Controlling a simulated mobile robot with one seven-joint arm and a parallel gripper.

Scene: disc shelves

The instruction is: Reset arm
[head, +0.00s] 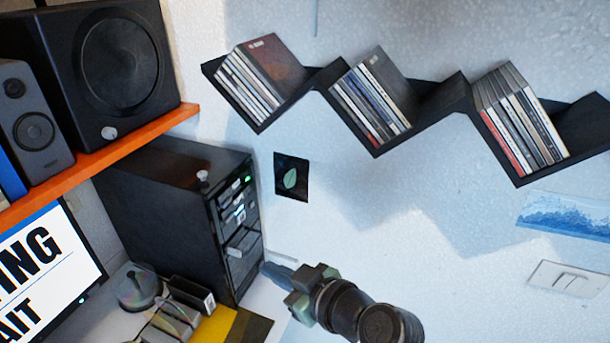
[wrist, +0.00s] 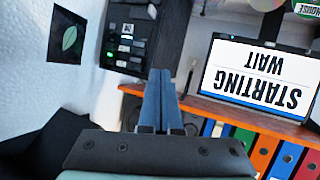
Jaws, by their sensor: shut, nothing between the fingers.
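My gripper (head: 277,272) is at the bottom middle of the head view, just in front of the lower right edge of the black computer tower (head: 170,210). Its blue-grey fingers are together and hold nothing. In the wrist view my gripper (wrist: 160,80) shows upside down against the scene, its fingers pressed side by side and pointing toward the tower (wrist: 128,40). My arm comes in from the bottom right of the head view. I cannot tell whether the fingertips touch the tower.
A black zigzag wall shelf (head: 375,150) holds several disc cases above my arm. An orange shelf (head: 110,155) carries speakers at the left. A monitor (head: 45,265), a disc spindle (head: 137,287) and small boxes stand below. Open wall lies right of my gripper.

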